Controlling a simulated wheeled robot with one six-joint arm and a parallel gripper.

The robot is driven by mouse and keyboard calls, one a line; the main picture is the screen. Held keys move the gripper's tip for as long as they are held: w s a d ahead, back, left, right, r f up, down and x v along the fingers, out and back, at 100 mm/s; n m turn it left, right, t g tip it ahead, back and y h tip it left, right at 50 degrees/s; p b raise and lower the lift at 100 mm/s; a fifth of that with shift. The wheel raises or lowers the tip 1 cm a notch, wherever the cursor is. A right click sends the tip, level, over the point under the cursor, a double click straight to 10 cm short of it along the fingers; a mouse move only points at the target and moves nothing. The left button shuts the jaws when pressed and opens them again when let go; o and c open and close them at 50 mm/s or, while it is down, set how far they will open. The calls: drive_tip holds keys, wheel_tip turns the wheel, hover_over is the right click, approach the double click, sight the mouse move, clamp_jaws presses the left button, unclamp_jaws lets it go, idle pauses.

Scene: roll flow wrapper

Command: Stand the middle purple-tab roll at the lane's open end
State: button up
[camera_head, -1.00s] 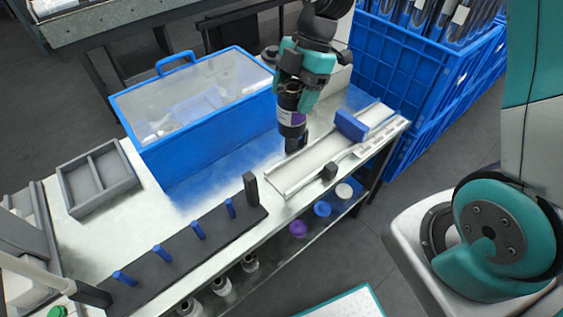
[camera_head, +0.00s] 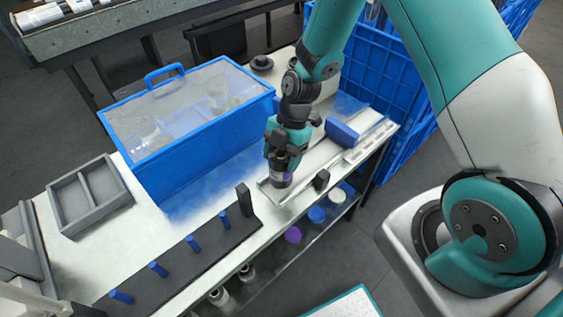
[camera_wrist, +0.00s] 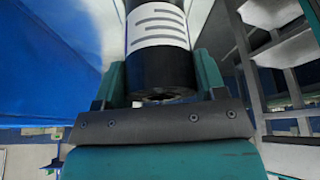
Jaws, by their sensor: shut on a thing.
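My gripper (camera_head: 281,160) is shut on a dark roll with a purple band (camera_head: 281,179). The roll hangs roughly upright over the left, near end of the pale lane (camera_head: 305,172). I cannot tell whether its base touches the lane. In the wrist view the roll (camera_wrist: 158,68) sits between the two fingers (camera_wrist: 160,82), black with a white striped label.
A blue bin with a clear lid (camera_head: 205,142) stands behind, left of the gripper. A black rack with several blue pegs (camera_head: 180,262) lies at the front left. A grey divided tray (camera_head: 89,196) is at the left. Blue crates (camera_head: 385,70) stand beyond. Coloured round items are on the lower shelf.

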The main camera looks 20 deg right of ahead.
drive_tip(key=shift+f, duration=1.45)
drive_tip(key=o, duration=1.1)
drive_tip(key=shift+f, duration=0.1)
drive_tip(key=shift+o, duration=0.2)
drive_tip(key=b+v, duration=0.2)
drive_tip(key=v, duration=0.9)
wheel_tip(320, 180, up, 15)
drive_tip(key=m+t, duration=0.1)
drive_tip(key=m, duration=0.8)
hover_over(284, 155)
drive_tip(key=s+a, duration=0.4)
drive_tip(key=s, duration=0.4)
drive_tip(key=s+a+r+m+t, duration=0.1)
drive_tip(key=s+r+m, duration=0.3)
drive_tip(key=s+m, duration=0.3)
drive_tip(key=s, duration=0.4)
drive_tip(key=shift+a+r+m, duration=0.2)
drive_tip(key=shift+m, duration=0.2)
